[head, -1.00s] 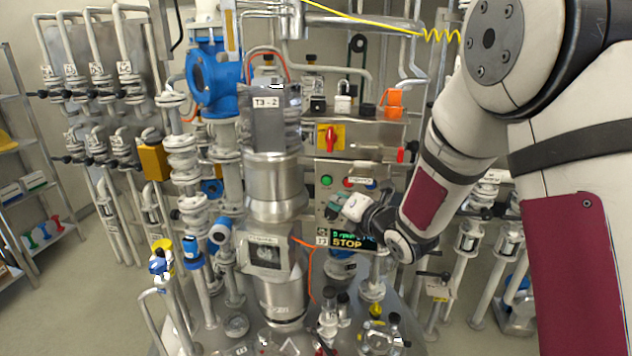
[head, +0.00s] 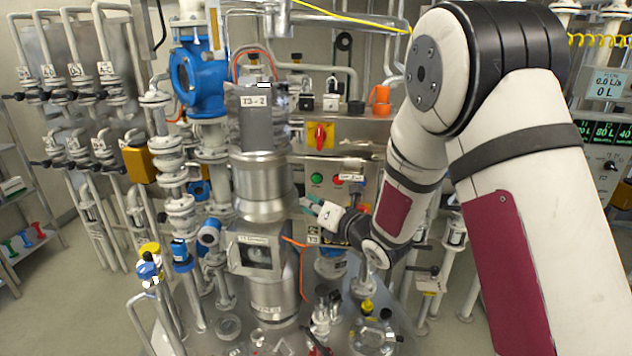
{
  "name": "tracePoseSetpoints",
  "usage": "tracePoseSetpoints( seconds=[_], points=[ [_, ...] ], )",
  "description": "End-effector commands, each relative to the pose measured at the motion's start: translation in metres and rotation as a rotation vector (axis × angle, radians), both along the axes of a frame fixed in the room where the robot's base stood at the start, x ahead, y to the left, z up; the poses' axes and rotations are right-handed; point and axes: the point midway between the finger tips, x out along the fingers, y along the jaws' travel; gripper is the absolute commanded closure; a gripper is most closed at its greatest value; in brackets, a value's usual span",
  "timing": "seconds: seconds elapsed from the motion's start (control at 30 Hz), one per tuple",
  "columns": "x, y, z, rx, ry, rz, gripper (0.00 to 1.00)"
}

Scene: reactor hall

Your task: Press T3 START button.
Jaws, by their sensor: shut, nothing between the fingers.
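The T3 control panel (head: 345,168) stands behind the steel column labelled T3-2 (head: 258,101). A green button (head: 317,179) sits on the panel's left side, with a red button (head: 338,180) to its right. My gripper (head: 308,205) is shut and empty, just below the green button and in front of the panel. I cannot tell whether it touches the panel. My wrist and gripper cover the panel's lower part and its display. The button lettering is too small to read.
A red knob on a yellow plate (head: 320,136) is above the buttons. An orange cable (head: 300,262) hangs beside the column. A blue valve (head: 198,80) and several pipes crowd the left. Displays (head: 608,135) stand at the far right.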

Motion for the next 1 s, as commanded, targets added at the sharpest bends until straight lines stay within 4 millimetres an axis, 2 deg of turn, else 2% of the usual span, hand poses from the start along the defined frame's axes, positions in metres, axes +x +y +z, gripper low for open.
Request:
tracePoseSetpoints(
  seconds=[0.2,0.5,0.7,1.0],
  points=[
    [0.032,-0.007,-0.003,0.000,-0.002,-0.002,1.00],
    [0.063,-0.012,-0.002,-0.001,-0.001,0.000,1.00],
    [0.070,-0.014,-0.001,0.000,0.000,-0.001,1.00],
    [0.070,-0.014,0.000,0.000,0.000,-0.001,1.00]
  ],
)
